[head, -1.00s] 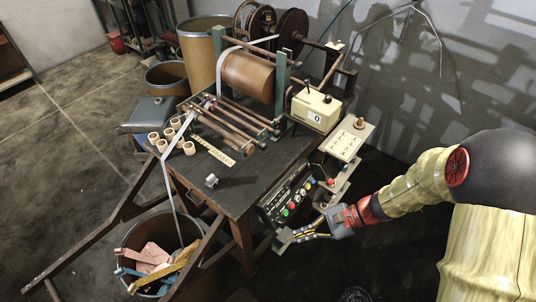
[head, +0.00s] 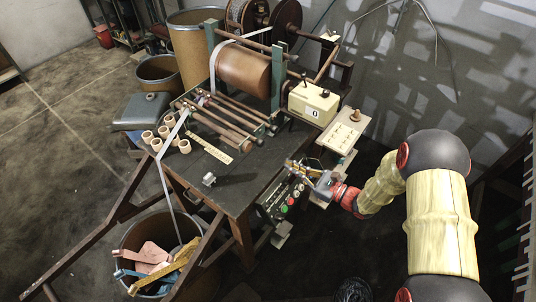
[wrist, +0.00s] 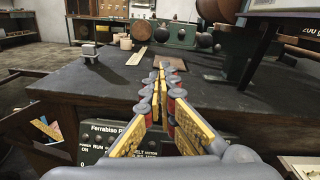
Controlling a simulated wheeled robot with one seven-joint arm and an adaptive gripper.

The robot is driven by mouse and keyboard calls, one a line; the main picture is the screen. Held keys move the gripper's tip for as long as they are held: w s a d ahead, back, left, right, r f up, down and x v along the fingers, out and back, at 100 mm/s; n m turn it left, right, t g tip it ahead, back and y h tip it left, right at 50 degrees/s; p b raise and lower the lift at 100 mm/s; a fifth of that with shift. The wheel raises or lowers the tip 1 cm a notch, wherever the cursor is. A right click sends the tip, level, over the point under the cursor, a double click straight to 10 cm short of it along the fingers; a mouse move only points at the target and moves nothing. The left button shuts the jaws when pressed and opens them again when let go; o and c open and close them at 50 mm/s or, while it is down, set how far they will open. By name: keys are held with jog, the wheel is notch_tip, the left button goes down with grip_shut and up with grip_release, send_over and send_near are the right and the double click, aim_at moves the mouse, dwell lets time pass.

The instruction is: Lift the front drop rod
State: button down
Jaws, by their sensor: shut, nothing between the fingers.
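Several brown rods (head: 222,119) lie side by side in the frame in front of the brown drum (head: 243,76). I cannot tell for sure which is the front drop rod. In the head view my gripper (head: 289,167) is at the table's right edge, above the control panel, to the right of and apart from the rods. In the wrist view my gripper (wrist: 162,70) has its yellow-padded fingers together at the tips and empty, pointing over the dark tabletop. Rounded brown rod ends (wrist: 204,40) show beyond the fingertips, partly covered by nearer machine parts.
A cream counter box (head: 313,104) and a switch plate (head: 344,130) stand right of the rods. The control panel (head: 284,203) is below my gripper.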

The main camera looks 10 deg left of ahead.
jog(key=b+x, duration=0.2)
jog(key=x, duration=0.6)
jog(key=shift+a+f, duration=0.1)
jog(key=shift+a, duration=0.15)
jog(key=shift+b+x, duration=0.3)
jog(key=shift+x, duration=0.45)
jog(key=shift+w, duration=0.1)
jog(key=shift+r, duration=0.2)
